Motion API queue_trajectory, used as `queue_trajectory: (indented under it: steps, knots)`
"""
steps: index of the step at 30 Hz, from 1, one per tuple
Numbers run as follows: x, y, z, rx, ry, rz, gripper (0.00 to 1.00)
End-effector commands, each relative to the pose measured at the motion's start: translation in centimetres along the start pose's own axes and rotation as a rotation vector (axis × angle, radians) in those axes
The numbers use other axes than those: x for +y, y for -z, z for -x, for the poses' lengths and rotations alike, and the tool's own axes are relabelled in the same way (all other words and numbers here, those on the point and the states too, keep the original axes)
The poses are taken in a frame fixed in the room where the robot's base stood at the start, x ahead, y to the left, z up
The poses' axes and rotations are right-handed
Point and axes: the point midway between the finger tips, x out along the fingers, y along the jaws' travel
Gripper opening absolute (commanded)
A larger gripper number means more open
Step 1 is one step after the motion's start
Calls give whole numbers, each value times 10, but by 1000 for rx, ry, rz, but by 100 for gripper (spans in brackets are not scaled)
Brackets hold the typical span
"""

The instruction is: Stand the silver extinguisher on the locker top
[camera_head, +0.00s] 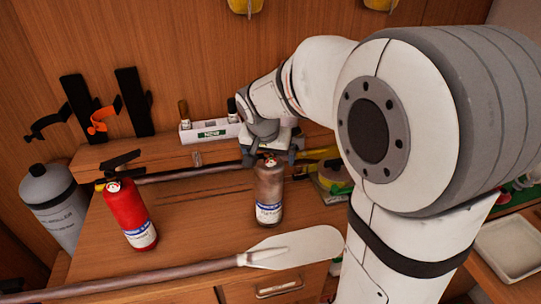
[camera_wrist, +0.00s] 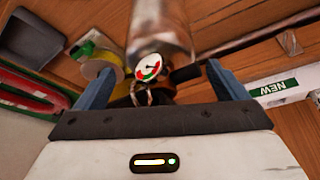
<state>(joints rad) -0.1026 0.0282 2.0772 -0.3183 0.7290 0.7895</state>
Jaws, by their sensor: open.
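The silver extinguisher (camera_head: 269,192) stands upright on the wooden locker top (camera_head: 200,235), near the middle of the head view. It has a white and blue label. In the wrist view its metal body (camera_wrist: 160,22) and round gauge (camera_wrist: 148,66) show at the top centre. My gripper (camera_head: 268,157) is at the extinguisher's head. In the wrist view its two blue-grey fingers (camera_wrist: 158,78) are spread apart, one on each side of the head, with gaps visible. The head and valve are partly hidden by my gripper.
A red extinguisher (camera_head: 130,213) stands to the left. A grey cylinder (camera_head: 52,205) is at the far left. A paddle (camera_head: 295,248) lies across the front. A white holder with bottles (camera_head: 210,130) stands behind. A yellow tape roll (camera_wrist: 102,72) is near my gripper.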

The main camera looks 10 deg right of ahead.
Motion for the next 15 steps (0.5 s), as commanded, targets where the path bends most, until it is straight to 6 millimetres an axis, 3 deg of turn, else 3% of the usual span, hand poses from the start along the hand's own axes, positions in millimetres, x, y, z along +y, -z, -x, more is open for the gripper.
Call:
queue_trajectory:
  steps: [15]
  knots:
    - [-1,0,100,4,4,1,92]
